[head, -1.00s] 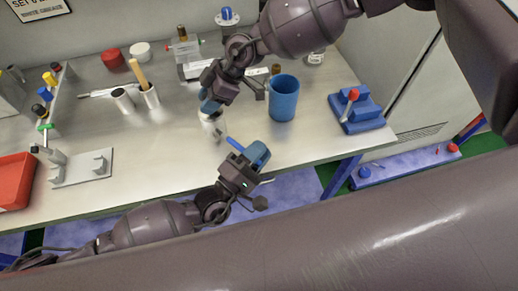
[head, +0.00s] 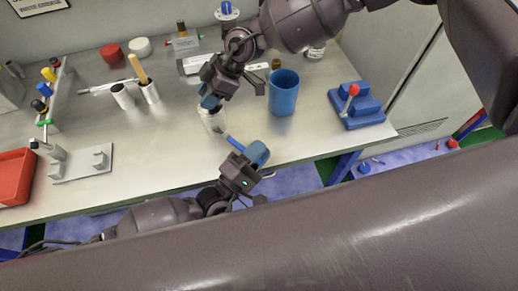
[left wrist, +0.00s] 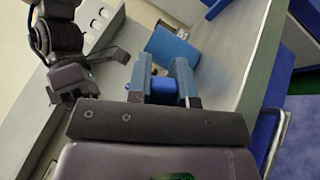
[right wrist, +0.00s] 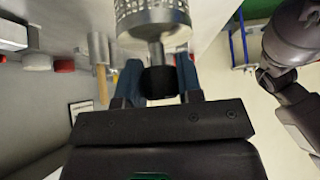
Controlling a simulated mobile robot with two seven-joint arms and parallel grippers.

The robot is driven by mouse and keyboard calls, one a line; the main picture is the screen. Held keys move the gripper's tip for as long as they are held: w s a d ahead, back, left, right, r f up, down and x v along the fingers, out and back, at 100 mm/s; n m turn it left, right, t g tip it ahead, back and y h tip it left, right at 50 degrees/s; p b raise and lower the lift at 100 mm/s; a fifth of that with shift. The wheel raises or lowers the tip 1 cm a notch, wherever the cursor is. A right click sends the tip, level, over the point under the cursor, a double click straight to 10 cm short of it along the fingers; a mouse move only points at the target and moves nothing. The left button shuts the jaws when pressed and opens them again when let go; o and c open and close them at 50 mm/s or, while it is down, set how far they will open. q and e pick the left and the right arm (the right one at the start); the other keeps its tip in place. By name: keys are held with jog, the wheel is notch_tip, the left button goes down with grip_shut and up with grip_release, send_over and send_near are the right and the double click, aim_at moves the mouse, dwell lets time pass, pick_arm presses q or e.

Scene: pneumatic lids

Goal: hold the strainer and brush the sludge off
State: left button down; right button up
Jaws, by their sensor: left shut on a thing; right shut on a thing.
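My right gripper (head: 211,98) is shut on the black handle of the strainer (head: 212,119). In the right wrist view the strainer (right wrist: 152,17) is a perforated metal cylinder beyond the fingertips (right wrist: 159,78). My left gripper (head: 254,155) is shut on the brush (head: 233,143), whose blue handle points up and left towards the strainer. The brush tip is close to the strainer's lower right side; I cannot tell whether they touch. In the left wrist view the blue brush handle (left wrist: 162,88) shows between the fingers. I cannot make out any sludge.
A blue cup (head: 284,94) stands right of the strainer. A blue stepped block with a red knob (head: 357,107) is at the table's right end. A grey fixture (head: 82,165) and a red tray (head: 14,178) lie left. The front middle of the table (head: 150,160) is mostly bare.

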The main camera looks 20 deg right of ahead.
pick_arm(q)
jog(key=shift+f, duration=0.1)
jog(key=shift+w+f, duration=0.1)
jog(key=shift+f, duration=0.3)
jog(key=shift+r, duration=0.15)
jog(key=shift+a+r, duration=0.1)
jog(key=shift+r, duration=0.35)
jog(key=shift+r, duration=0.2)
jog(key=shift+a+r, duration=0.1)
jog(key=shift+r, duration=0.25)
jog(key=shift+r, duration=0.3)
jog(key=shift+a+r, duration=0.1)
jog(key=shift+r, duration=0.3)
jog(key=shift+r, duration=0.35)
